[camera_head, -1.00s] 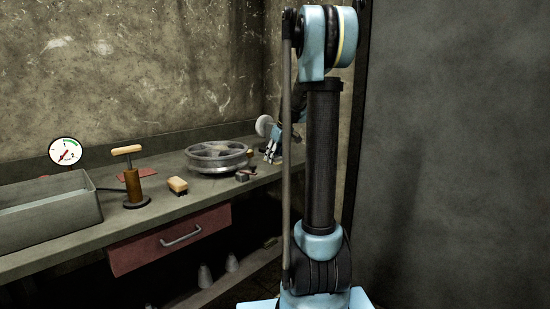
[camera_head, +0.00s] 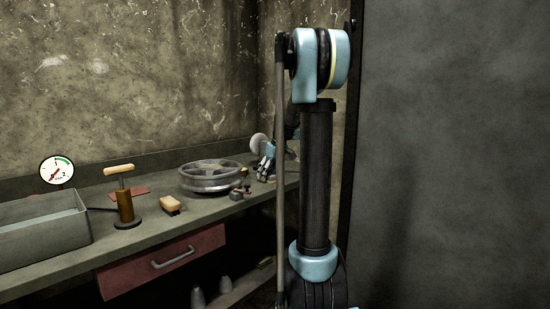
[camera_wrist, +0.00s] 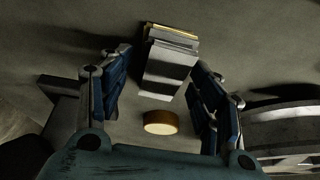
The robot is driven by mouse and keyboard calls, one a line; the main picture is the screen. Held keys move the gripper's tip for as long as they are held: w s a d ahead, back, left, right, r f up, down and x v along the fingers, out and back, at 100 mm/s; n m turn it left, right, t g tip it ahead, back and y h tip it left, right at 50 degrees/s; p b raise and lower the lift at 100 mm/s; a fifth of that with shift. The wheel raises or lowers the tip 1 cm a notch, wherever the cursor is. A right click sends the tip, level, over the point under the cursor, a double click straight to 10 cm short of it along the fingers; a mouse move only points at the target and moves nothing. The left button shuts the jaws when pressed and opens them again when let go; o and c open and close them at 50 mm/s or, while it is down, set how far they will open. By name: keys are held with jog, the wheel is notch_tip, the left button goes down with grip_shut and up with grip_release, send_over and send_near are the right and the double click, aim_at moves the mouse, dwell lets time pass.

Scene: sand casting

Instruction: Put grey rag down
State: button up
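I cannot clearly make out a grey rag in either view. In the wrist view a grey, block-like thing with thin pale layers (camera_wrist: 168,65) lies between and beyond my fingers; I cannot tell whether it is the rag. My gripper (camera_wrist: 160,98) is open, its two blue fingers spread wide with a gap between them. In the head view my gripper (camera_head: 267,168) is low over the far right of the workbench (camera_head: 150,229), right of the metal wheel. The arm partly hides that area.
A spoked metal wheel (camera_head: 210,177) lies left of my gripper, with small dark blocks (camera_head: 238,193) before it. A short yellow-topped cylinder (camera_wrist: 160,123) stands near the fingers. A brush (camera_head: 171,204), wooden-handled tool (camera_head: 124,200), gauge (camera_head: 56,170) and grey tray (camera_head: 45,238) are further left.

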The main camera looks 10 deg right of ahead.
jog(key=v, duration=1.7)
jog(key=shift+s, duration=0.2)
jog(key=s+a+f+m, duration=0.1)
jog(key=s+f+m, duration=0.1)
jog(key=s+f, duration=0.8)
jog(key=s+a+f+m+g+h, duration=0.1)
jog(key=s+f+m, duration=0.1)
jog(key=s+f, duration=0.7)
jog(key=s+a+f+m+h, duration=0.1)
jog(key=s+f+m, duration=0.1)
jog(key=s+f, duration=0.8)
jog(key=s, duration=0.9)
jog(key=shift+a+f+m, duration=0.2)
jog(key=shift+f+m, duration=0.1)
jog(key=shift+w+f, duration=0.2)
jog(key=shift+w, duration=0.15)
jog(key=shift+o, duration=0.5)
